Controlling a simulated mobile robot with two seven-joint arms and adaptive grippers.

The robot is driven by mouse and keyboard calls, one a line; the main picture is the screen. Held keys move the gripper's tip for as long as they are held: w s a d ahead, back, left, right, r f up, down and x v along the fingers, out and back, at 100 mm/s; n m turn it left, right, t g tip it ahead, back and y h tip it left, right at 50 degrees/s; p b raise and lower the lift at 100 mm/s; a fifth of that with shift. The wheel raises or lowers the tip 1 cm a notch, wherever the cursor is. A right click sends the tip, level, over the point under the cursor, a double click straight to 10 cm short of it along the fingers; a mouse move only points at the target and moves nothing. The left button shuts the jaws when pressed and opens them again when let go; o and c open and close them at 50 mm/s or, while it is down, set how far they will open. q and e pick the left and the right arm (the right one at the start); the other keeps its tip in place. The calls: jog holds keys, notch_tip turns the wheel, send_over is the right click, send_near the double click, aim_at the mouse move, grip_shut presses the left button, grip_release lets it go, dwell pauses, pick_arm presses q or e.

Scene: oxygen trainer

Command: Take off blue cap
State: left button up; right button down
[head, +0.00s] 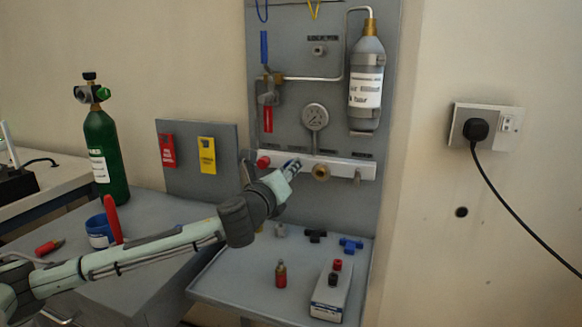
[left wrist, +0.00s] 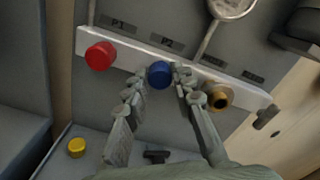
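The blue cap (left wrist: 160,74) sits on the white manifold bar, between the red cap and the brass fitting. It lies between the two fingertips of my left gripper (left wrist: 159,82), which is open with a finger on each side. A small gap shows beside the cap, and I cannot tell whether either finger touches it. In the head view my left gripper (head: 291,167) is at the bar and mostly hides the blue cap. My right gripper is not in view.
The red cap (left wrist: 100,56) and brass fitting (left wrist: 218,96) flank the blue cap on the bar (head: 345,169). A gauge (head: 315,117) is above. A shelf (head: 235,287) below holds small fittings, a red cylinder (head: 281,274) and a box (head: 331,294).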

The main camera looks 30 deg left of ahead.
pick_arm(q)
grip_shut()
jog(key=n+b, duration=0.1)
jog(key=n, duration=0.6)
jog(key=shift+n, duration=1.7)
jog(key=n, duration=0.3)
